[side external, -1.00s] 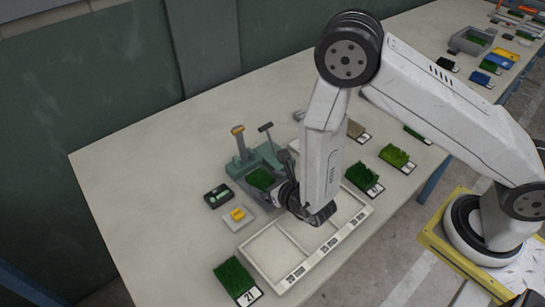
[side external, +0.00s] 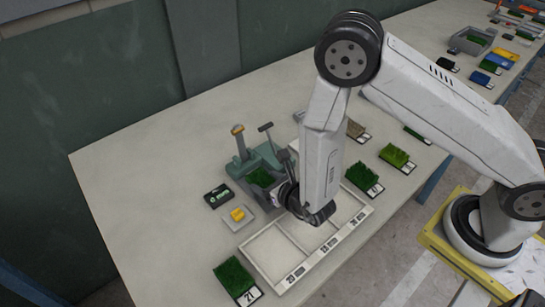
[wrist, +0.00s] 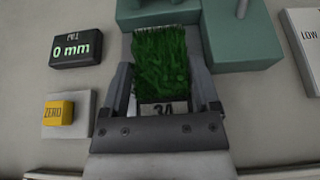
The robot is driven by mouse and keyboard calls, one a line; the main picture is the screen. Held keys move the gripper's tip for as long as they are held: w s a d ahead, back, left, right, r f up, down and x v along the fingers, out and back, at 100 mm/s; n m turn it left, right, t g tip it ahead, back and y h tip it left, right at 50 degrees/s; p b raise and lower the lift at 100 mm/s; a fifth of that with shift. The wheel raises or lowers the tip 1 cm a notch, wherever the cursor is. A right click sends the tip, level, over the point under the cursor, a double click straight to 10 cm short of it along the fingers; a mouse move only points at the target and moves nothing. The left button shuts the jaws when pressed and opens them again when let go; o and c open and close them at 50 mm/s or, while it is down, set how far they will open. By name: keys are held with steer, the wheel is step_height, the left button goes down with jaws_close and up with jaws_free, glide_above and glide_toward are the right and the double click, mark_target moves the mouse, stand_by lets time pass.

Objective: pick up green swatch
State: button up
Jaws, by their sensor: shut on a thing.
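A green grass swatch (wrist: 160,58) with a white number label sits between the two fingers of my gripper (wrist: 164,88) in the wrist view. The gripper is shut on its label end, and the grass end points away toward the teal gauge device (wrist: 240,45). In the side view the swatch (side external: 261,177) shows at the teal gauge device (side external: 243,160), just left of my gripper (side external: 280,187). My wrist hides part of the swatch and the fingertips there. I cannot tell whether the swatch touches the device.
A black display (wrist: 76,48) reads 0 mm. A yellow ZERO button (wrist: 59,113) sits below it. A white compartment tray (side external: 258,275) lies below my gripper. Other swatches lie nearby, including one labelled 21 (side external: 234,275). The left table area is clear.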

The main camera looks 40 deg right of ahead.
mark_target(267, 182)
steer(key=shift+r, duration=0.2)
step_height(267, 182, up, 10)
steer(key=shift+f, duration=0.2)
stand_by(0.6)
stand_by(0.5)
steer(key=w+d+r+m+h, duration=0.1)
steer(key=w+d+r+h, duration=0.1)
steer(key=d+r, duration=0.5)
steer(key=w+d+r+m+h, duration=0.1)
steer(key=d+r+m+h, duration=0.1)
steer(key=d+r, duration=0.5)
steer(key=shift+w+r+g, duration=0.4)
steer(key=shift+r, duration=0.45)
